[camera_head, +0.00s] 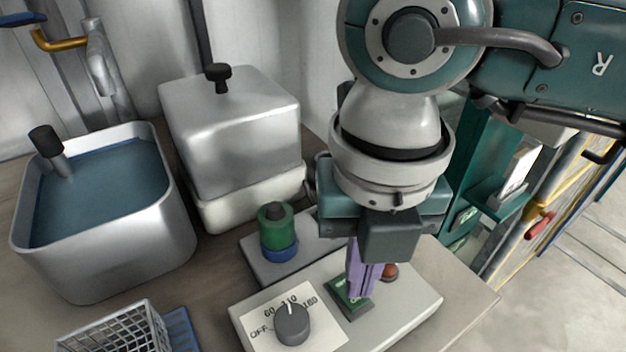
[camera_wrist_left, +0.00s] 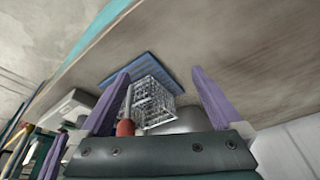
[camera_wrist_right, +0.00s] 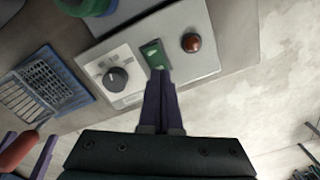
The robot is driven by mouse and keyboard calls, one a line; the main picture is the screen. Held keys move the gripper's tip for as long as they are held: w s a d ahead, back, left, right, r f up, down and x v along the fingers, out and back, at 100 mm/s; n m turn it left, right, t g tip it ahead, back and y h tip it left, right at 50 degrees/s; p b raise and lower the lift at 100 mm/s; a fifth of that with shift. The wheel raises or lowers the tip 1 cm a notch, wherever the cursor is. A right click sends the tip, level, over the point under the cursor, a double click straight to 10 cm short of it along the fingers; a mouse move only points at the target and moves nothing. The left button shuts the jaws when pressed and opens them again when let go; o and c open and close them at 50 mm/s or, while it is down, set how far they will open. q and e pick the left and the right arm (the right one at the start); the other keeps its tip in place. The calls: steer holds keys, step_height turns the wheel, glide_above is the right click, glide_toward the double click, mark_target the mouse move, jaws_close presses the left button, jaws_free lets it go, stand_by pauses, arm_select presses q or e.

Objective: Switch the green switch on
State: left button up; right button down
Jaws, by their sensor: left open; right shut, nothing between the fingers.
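The green switch (camera_head: 343,297) sits on a light grey control panel (camera_head: 412,308), between a dial and a round red-brown light. It also shows in the right wrist view (camera_wrist_right: 153,53). My right gripper (camera_head: 361,292) is shut and empty, pointing down with its purple fingertips at the green switch. In the right wrist view its fingertips (camera_wrist_right: 159,74) meet the lower edge of the switch; I cannot tell whether they press on it.
The dial (camera_head: 292,325) is left of the switch and the red-brown light (camera_head: 389,271) right of it. A green and blue cylinder (camera_head: 277,232) stands behind the panel. A water basin (camera_head: 160,225), a metal box (camera_head: 230,130) and a wire basket (camera_head: 110,330) stand to the left.

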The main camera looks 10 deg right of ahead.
arm_select(q)
steer(key=shift+d+f, duration=0.1)
steer(key=shift+f, duration=0.1)
arm_select(e)
steer(key=shift+f, duration=0.25)
arm_select(q)
steer(key=shift+f+b, duration=0.65)
steer(key=shift+b, duration=0.2)
arm_select(e)
steer(key=shift+f, duration=0.75)
step_height(320, 180, up, 7)
steer(key=p, duration=0.6)
steer(key=shift+r, duration=0.1)
arm_select(q)
step_height(320, 180, up, 6)
